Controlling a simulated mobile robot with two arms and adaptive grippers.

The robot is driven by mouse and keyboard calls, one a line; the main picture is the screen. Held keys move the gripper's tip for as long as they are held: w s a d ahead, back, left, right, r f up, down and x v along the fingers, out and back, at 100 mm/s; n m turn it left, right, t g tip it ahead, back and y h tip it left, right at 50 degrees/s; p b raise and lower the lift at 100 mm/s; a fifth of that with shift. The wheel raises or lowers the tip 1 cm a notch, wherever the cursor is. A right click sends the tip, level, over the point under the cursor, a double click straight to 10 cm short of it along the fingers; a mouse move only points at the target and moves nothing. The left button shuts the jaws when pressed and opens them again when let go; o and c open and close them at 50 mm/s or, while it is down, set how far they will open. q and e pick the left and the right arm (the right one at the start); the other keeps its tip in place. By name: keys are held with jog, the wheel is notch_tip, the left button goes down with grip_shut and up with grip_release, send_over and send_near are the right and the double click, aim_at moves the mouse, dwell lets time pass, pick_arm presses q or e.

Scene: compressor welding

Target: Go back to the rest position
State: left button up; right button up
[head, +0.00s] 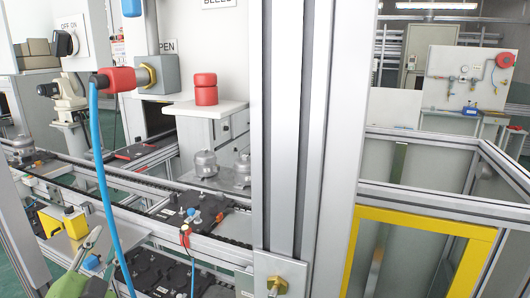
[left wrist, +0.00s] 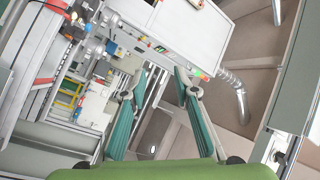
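My left gripper (head: 92,250) shows at the bottom left of the head view, partly cut off by the lower edge, with its green body below grey finger parts. It is in front of the conveyor frame. In the left wrist view the two teal fingers of the left gripper (left wrist: 160,76) stand apart with nothing between them. My right gripper is in neither view.
A conveyor with black pallets (head: 188,211) and metal compressors (head: 206,164) runs across the left. A blue hose (head: 103,180) hangs from a red connector (head: 121,79) near my left gripper. A thick aluminium post (head: 288,130) stands in the middle. A yellow frame (head: 425,222) is at right.

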pick_arm(q)
jog(key=s+d+f+n+g, duration=0.2)
jog(key=s+f+g, duration=0.15)
jog(key=f, duration=0.45)
jog(key=s+d+f+n+g+h, duration=0.1)
jog(key=s+f+g, duration=0.1)
jog(key=s+f, duration=0.35)
jog(key=s+d+f+n+g, duration=0.2)
jog(key=s+f+g, duration=0.1)
jog(key=f, duration=0.7)
jog(key=s+d+f+g+h, duration=0.1)
jog(key=s+d+f+g, duration=0.15)
jog(key=s, duration=0.25)
jog(key=s+d+f+n+g+h, duration=0.1)
jog(key=s+d+f+g, duration=0.1)
jog(key=s+d+f, duration=0.3)
jog(key=s+d+f+g+h, duration=0.1)
jog(key=s+f+g, duration=0.1)
jog(key=s, duration=0.4)
notch_tip(320, 180, down, 26)
jog(key=s+g, duration=0.1)
jog(key=s, duration=0.1)
jog(key=s+a+f+g+b, duration=0.1)
jog(key=s+a+f, duration=0.1)
jog(key=s+f, duration=1.4)
jog(key=shift+s+a+f+g, duration=0.2)
jog(key=shift+a+f+g, duration=0.1)
jog(key=shift+f, duration=0.35)
